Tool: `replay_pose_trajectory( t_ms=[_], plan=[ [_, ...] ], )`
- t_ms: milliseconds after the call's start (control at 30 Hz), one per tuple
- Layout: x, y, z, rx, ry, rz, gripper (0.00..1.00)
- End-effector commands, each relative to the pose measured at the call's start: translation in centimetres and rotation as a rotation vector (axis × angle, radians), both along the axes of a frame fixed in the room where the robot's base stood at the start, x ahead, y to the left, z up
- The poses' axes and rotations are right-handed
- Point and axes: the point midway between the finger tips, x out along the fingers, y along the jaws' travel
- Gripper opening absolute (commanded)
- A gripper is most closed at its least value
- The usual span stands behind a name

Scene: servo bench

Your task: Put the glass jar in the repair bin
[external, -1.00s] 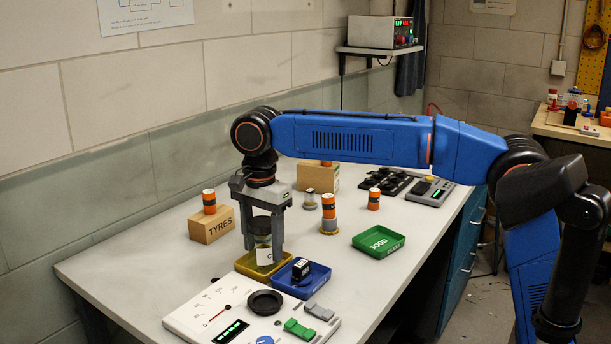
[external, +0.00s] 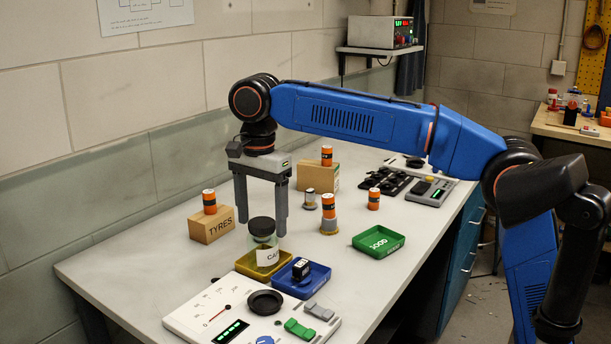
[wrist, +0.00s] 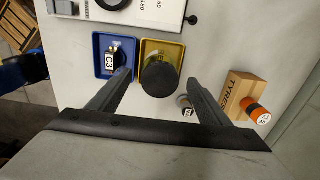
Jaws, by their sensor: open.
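The glass jar (external: 265,243) is clear with a dark lid and a white label, partly readable as "CA". It stands upright in the yellow tray (external: 243,267); the tray's own label cannot be read. In the wrist view the dark jar lid (wrist: 160,79) shows over the near part of the yellow tray (wrist: 176,49). My gripper (external: 261,224) is open and empty, above the jar, with a finger on either side of the lid's level. No finger appears closed on the glass. No bin label reading "repair" is legible.
A blue tray (external: 318,285) holding a black servo (external: 301,268) touches the yellow tray's side. A green GOOD tray (external: 399,243) is empty to the right. The TYRES block (external: 211,226) with an orange battery stands left. A control panel (external: 198,320) lies in front. Bench between the trays is clear.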

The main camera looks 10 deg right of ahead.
Motion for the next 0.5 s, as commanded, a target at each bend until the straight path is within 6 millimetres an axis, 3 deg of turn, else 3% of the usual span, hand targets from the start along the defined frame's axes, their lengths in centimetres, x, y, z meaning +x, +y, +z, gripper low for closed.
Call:
replay_pose_trajectory(
  t_ms=[200, 500],
  plan=[
    [0.0, 0.1, 3.6, 0.001, -0.001, 0.0, 0.71],
    [0.0, 0.0, 5.4, 0.001, -0.001, 0.0, 0.71]
  ],
)
